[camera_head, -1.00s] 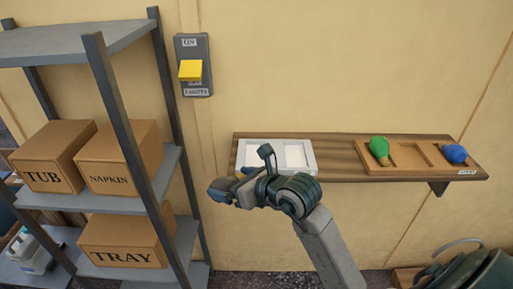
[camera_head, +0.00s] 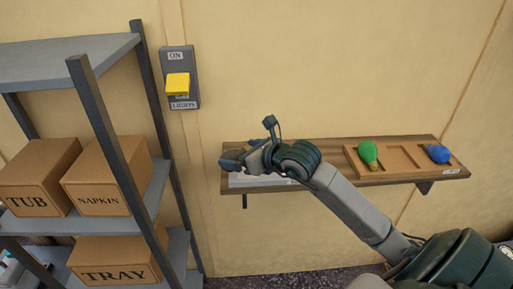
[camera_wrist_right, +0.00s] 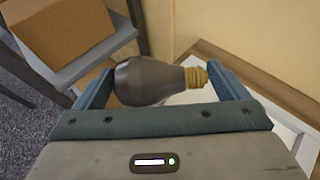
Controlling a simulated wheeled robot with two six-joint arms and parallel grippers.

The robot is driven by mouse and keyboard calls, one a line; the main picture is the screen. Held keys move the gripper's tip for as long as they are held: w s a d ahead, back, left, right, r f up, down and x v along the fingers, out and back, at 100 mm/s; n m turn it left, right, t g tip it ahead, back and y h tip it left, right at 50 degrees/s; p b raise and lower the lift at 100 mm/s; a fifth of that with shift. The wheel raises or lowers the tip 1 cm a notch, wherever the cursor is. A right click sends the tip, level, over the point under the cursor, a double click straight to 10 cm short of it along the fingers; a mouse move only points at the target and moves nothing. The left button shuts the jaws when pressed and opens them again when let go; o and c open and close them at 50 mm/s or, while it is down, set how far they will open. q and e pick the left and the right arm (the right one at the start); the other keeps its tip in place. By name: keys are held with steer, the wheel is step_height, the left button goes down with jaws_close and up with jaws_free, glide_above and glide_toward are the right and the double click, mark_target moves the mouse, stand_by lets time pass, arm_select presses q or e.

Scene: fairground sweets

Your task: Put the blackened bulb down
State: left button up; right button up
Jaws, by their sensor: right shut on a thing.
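The blackened bulb (camera_wrist_right: 150,82) shows in the right wrist view, dark grey with a brass screw base on its right. It lies crosswise between the fingers of my right gripper (camera_wrist_right: 165,88), which is shut on it. In the head view my right gripper (camera_head: 238,162) is over the left end of the wooden wall shelf, in front of the white tray (camera_head: 246,182). The gripper and arm hide most of that tray and the bulb there. The tray's white edge also shows at the right in the wrist view (camera_wrist_right: 288,122). My left gripper is not in view.
The wooden shelf (camera_head: 330,178) also carries a wooden tray (camera_head: 403,158) with a green bulb (camera_head: 367,153) and a blue bulb (camera_head: 438,154). A grey rack (camera_head: 160,205) with cardboard boxes stands left. A yellow light switch (camera_head: 178,84) is on the wall.

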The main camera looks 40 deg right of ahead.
steer(key=d, duration=0.1)
steer(key=w+d+p, duration=0.1)
steer(key=d, duration=0.3)
steer(key=shift+w+f+p, duration=0.1)
steer(key=shift+w+p, duration=0.2)
steer(key=shift+p, duration=0.1)
steer(key=shift+w+d+f, duration=0.1)
steer(key=shift+w+d, duration=0.1)
steer(key=shift+d, duration=0.3)
steer(key=shift+d+f+p, duration=0.2)
steer(key=shift+f+p, duration=0.05)
steer(key=shift+p, duration=0.35)
step_height(320, 180, down, 2)
steer(key=shift+f+p, duration=0.2)
steer(key=shift+p, duration=0.4)
steer(key=shift+f, duration=0.3)
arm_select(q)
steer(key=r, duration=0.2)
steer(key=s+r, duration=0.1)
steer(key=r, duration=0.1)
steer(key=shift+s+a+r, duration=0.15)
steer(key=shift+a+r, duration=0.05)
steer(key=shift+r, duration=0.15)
arm_select(e)
steer(key=shift+f, duration=0.1)
